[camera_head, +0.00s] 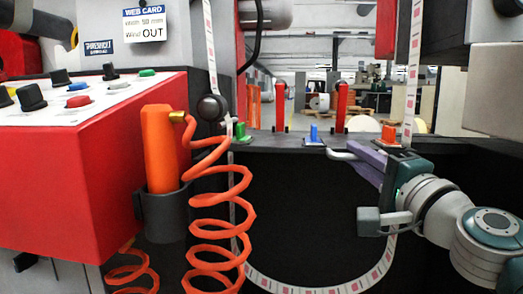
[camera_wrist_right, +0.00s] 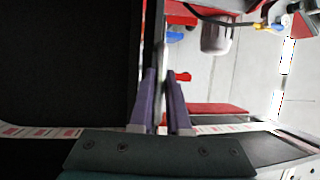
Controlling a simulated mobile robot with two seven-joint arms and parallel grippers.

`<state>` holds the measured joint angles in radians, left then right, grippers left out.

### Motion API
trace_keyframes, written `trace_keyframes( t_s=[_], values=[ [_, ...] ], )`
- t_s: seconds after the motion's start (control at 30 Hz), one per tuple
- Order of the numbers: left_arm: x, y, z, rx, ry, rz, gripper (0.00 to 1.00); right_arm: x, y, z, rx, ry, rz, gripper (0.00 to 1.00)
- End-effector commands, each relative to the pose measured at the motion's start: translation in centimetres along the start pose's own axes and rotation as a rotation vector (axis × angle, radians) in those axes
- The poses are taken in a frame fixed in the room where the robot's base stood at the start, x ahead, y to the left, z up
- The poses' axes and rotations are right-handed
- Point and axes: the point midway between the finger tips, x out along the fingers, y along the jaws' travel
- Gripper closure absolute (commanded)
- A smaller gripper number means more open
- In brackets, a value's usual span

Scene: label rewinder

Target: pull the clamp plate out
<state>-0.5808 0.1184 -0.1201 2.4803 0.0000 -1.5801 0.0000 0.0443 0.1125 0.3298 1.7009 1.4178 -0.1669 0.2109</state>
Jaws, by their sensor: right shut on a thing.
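A light grey bent bar, which looks like the clamp plate (camera_head: 338,155), sits at the front edge of the machine's black ledge, below the blue knob. My right gripper (camera_head: 357,152) comes in from the right and its purple fingers are shut on that grey piece. In the right wrist view, the two fingers (camera_wrist_right: 160,88) stand on either side of a narrow pale strip; how far the plate reaches behind them is hidden. My left gripper is not in view.
A printed label web (camera_head: 300,290) hangs in a loop below and behind my right wrist. Two red levers (camera_head: 280,106) stand on the ledge, with green, blue and orange knobs (camera_head: 389,135). An orange coiled hose (camera_head: 220,205) and a red control box (camera_head: 75,170) fill the left.

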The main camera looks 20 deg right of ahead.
Motion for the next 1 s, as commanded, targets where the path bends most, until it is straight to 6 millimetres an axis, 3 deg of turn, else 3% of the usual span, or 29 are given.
trace_keyframes(
  t_s=[0.3, 0.33, 0.6, 0.87, 1.0],
  values=[
    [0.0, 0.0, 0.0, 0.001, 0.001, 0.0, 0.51, 0.0, -0.4, 0.1, -0.001, -0.003, -0.008, 1.0],
    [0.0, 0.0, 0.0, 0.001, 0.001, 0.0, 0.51, 0.0, -0.4, 0.1, -0.001, -0.003, -0.008, 0.83],
    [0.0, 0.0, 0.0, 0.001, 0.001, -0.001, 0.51, 0.0, -0.3, 0.1, 0.0, -0.002, -0.006, 0.55],
    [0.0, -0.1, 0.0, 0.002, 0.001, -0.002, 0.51, -0.2, -0.2, 0.0, -0.001, -0.001, -0.004, 0.55],
    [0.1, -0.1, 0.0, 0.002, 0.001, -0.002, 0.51, -1.5, 0.0, 0.0, -0.001, -0.001, -0.002, 0.55]
  ],
)
